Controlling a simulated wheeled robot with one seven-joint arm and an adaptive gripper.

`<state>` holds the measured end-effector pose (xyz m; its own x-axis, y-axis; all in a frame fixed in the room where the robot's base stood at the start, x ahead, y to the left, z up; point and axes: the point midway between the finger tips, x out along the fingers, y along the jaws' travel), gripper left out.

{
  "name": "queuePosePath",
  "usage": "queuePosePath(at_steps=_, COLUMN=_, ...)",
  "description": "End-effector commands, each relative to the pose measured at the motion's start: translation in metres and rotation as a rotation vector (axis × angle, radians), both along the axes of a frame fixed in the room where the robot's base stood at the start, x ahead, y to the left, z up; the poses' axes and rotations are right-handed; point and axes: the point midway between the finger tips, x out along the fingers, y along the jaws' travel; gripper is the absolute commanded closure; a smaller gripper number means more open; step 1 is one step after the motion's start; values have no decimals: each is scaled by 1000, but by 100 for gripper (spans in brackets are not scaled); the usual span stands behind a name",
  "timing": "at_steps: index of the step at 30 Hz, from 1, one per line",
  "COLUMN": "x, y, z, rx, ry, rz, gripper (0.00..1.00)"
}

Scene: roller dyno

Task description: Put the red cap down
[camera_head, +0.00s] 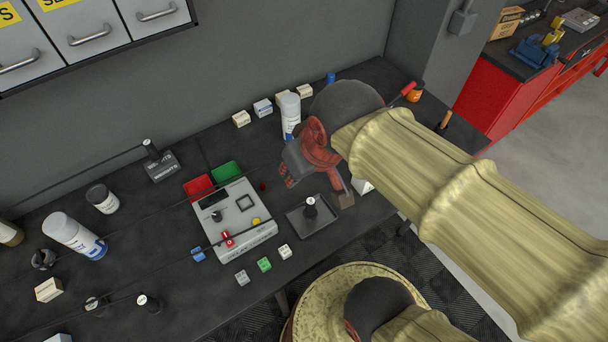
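A small dark red round piece (262,186), which looks like the red cap, is on the dark bench top just right of the green bin. My gripper (318,190) is over the bench, right of this piece and apart from it in the picture. Its red and grey linkage partly hides its fingers, and I cannot tell how far apart they are. No object shows clearly between the fingers.
A red bin (198,187) and a green bin (226,172) stand behind a grey control box (245,240). A dark tray (322,226) with a black knobbed post lies below my gripper. A white spray can (290,115), small blocks and thin rods stand around.

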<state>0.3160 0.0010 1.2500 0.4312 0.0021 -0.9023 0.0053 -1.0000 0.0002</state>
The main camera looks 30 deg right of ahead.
Motion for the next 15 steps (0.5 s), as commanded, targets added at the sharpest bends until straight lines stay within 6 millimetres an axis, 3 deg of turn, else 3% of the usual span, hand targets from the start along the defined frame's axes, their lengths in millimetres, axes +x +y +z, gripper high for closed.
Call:
queuePosePath(at_steps=3, x=-17, y=-1, z=1, rx=0, ry=-37, rz=-4, gripper=79)
queuePosePath(at_steps=8, x=-22, y=-1, z=6, rx=1, ry=-31, rz=-3, gripper=81)
queuePosePath(at_steps=15, x=-8, y=3, z=-27, rx=-2, ry=200, rz=11, gripper=81)
